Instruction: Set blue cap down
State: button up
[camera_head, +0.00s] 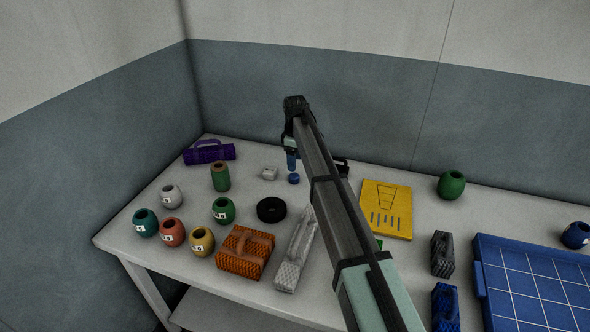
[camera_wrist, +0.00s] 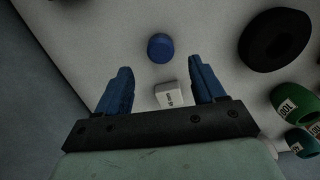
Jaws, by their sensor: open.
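The blue cap (camera_head: 294,178) is a small round disc on the white table, just below my gripper (camera_head: 291,160) in the head view. The cap also shows in the wrist view (camera_wrist: 160,47), lying flat, ahead of the fingertips and clear of both. My gripper, with its blue fingers, is open in the wrist view (camera_wrist: 160,72), with nothing held between the fingers. In the head view the fingers point down, and their exact gap above the table is hard to tell.
A small white labelled block (camera_head: 269,174) lies beside the cap and shows between the fingers in the wrist view (camera_wrist: 171,96). A black ring (camera_head: 271,210) and a green labelled pot (camera_head: 223,211) stand nearer. My arm hides part of the table's middle.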

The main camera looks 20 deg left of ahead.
aim_at(295, 175)
jog(key=shift+r, duration=2.35)
